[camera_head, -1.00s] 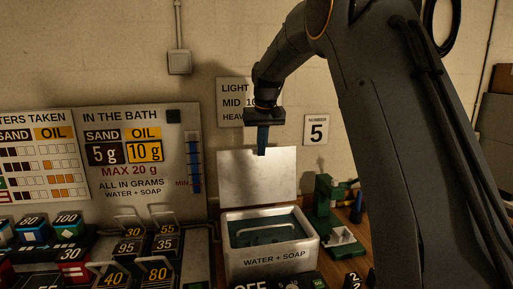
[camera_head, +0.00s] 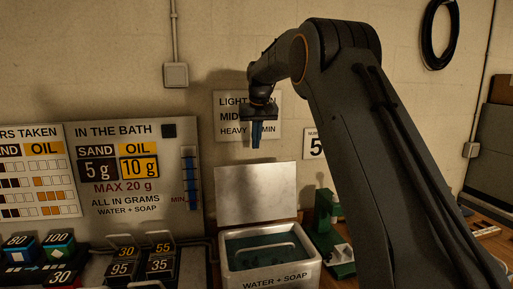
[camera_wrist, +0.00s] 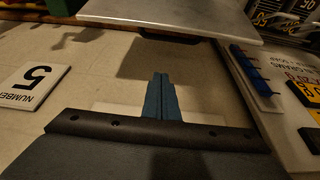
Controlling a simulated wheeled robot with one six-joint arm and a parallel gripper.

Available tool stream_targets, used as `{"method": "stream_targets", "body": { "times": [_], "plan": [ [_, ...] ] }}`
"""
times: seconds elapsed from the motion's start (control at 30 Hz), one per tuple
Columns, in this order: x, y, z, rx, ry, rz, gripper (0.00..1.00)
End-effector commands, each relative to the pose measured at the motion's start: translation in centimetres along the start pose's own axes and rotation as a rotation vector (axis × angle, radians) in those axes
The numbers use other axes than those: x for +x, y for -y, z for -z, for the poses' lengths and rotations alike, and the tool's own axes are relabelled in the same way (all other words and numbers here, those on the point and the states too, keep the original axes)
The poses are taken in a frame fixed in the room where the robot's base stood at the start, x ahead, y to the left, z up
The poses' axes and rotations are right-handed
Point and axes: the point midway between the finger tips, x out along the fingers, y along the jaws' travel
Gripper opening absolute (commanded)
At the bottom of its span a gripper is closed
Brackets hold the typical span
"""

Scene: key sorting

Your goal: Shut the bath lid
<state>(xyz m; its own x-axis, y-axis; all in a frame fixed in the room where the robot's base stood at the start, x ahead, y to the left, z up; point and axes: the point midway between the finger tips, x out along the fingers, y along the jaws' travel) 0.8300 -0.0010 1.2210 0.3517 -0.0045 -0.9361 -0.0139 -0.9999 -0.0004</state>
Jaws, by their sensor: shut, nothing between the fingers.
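The bath (camera_head: 230,275) is a pale metal box labelled "WATER + SOAP". It holds dark liquid with a light handle-shaped piece showing in it. Its flat grey lid (camera_head: 257,194) stands open, upright at the back against the wall side. My gripper (camera_head: 256,144) points down above the lid's top edge, apart from it in the head view, with its blue fingers closed and empty. In the wrist view the fingers (camera_wrist: 164,92) are together, and the lid (camera_wrist: 175,18) crosses the top of the picture. The gap in depth between fingers and lid is hard to tell.
A board headed "IN THE BATH" (camera_head: 120,205) stands left of the bath. Black numbered blocks (camera_head: 122,267) lie in front of it. A green fixture (camera_head: 325,215) stands right of the bath. Wall signs hang behind my gripper, including "5" (camera_head: 315,145).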

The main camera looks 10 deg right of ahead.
Motion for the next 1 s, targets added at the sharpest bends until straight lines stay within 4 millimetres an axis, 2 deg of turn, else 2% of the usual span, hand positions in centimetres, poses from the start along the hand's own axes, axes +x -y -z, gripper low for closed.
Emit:
{"method": "stream_targets", "body": {
  "times": [0.13,0.5,0.6,0.8,1.0],
  "plan": [
    [2.6,0.6,-0.1,-0.006,0.005,0.002,0.00],
    [8.6,0.3,-0.2,-0.003,0.003,0.001,0.00],
    [7.8,0.3,-1.1,-0.003,0.001,0.001,0.00],
    [7.3,0.1,-2.9,-0.002,0.002,0.001,0.00],
    [7.1,0.1,-3.8,-0.002,0.001,0.002,0.00]
  ]
}}
